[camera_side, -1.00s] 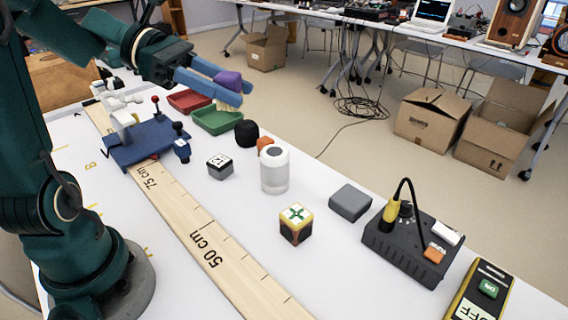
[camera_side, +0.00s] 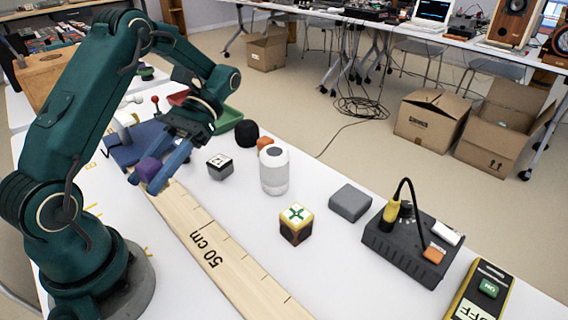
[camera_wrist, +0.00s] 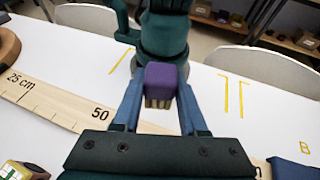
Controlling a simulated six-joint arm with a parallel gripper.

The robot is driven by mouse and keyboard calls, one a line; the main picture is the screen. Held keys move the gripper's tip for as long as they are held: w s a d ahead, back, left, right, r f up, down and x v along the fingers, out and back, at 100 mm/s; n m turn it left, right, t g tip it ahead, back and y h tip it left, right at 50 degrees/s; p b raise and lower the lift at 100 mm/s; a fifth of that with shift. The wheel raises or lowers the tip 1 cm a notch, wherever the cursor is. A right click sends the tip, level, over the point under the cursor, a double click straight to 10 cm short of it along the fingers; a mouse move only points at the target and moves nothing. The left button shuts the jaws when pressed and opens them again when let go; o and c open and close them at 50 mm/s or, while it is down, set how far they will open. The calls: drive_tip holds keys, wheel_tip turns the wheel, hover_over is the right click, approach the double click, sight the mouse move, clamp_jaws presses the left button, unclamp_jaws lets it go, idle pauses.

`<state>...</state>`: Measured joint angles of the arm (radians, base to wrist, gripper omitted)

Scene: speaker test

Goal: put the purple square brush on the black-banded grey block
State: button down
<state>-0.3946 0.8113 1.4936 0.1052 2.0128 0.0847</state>
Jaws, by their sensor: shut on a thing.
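The purple brush (camera_side: 149,168) is between the blue fingers of my gripper (camera_side: 144,180), which is shut on it above the table by the wooden ruler. In the wrist view the purple brush (camera_wrist: 161,75) has a squarish body with tan bristles, and the fingers of my gripper (camera_wrist: 158,85) flank it. The grey block with a black band (camera_side: 220,167) has a marked white top and stands on the table, right of my gripper and apart from it. I do not make it out in the wrist view.
A white cylinder (camera_side: 274,172) stands right of the banded block. A yellow-black cube (camera_side: 296,225), a plain grey block (camera_side: 350,203) and a dark box with a cable (camera_side: 405,243) are further right. The wooden ruler (camera_side: 215,250) runs along the table.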

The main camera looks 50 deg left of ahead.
drive_tip(key=a+r+m+t+y, duration=0.3)
drive_tip(key=a+m+t+y, duration=0.3)
drive_tip(key=a+m+y, duration=0.65)
drive_tip(key=w+a+r+m+t+y, duration=0.35)
drive_tip(key=w+r+m+t, duration=0.35)
drive_tip(key=r+m+t, duration=0.45)
drive_tip(key=m, duration=0.2)
hover_over(219, 160)
drive_tip(key=shift+t, duration=0.25)
wheel_tip(219, 160, down, 18)
drive_tip(key=shift+f, duration=2.1)
drive_tip(key=shift+f, duration=0.1)
